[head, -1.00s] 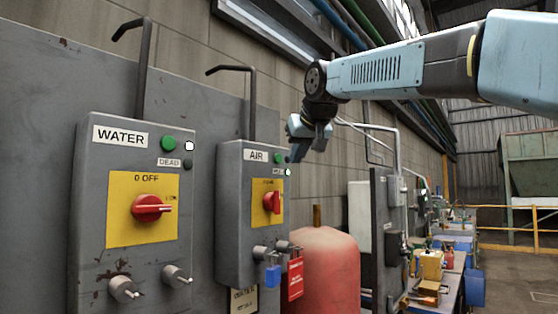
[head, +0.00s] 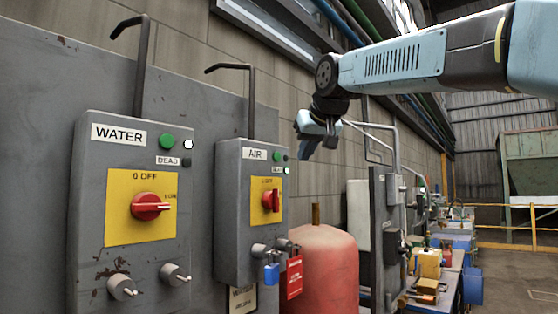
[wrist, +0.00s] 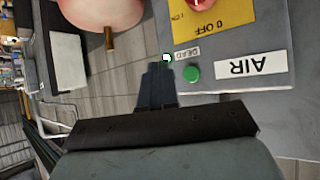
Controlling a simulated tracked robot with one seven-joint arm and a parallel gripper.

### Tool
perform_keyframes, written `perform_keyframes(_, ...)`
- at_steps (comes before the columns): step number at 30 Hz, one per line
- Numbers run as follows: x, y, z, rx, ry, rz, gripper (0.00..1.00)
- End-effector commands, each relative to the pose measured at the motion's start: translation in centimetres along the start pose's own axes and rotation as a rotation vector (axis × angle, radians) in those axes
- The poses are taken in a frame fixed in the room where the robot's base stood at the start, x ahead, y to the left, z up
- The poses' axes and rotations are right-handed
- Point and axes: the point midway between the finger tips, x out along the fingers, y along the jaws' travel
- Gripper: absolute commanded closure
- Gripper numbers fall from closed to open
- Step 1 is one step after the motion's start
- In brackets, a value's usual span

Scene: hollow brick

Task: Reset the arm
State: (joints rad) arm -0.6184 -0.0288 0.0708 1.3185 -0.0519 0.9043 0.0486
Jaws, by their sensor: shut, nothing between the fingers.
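My gripper (head: 304,152) hangs at the end of my blue arm in the head view, a little right of the grey AIR box (head: 233,230) and above the red tank. It is shut and empty, with its fingers pointing down and to the left. In the wrist view the shut fingers (wrist: 157,84) lie close together, beside the AIR box's green button (wrist: 192,74) in the picture. They appear apart from the box, though the exact distance is hard to tell.
The WATER box (head: 90,225) stands left of the AIR box. A blue padlock (head: 271,273) and a red tag (head: 294,276) hang below the AIR box. The red tank (head: 325,268) is below my gripper. A dark panel with pipes (head: 380,230) stands to the right.

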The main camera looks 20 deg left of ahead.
Motion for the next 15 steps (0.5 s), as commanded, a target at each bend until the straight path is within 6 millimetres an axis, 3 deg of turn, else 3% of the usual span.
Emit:
perform_keyframes(9,-0.3,0.8,0.8,0.007,-0.008,0.011,1.00)
perform_keyframes(11,-0.8,1.9,1.9,0.017,-0.020,0.028,1.00)
perform_keyframes(15,-2.4,6.1,7.0,0.061,-0.073,0.091,1.00)
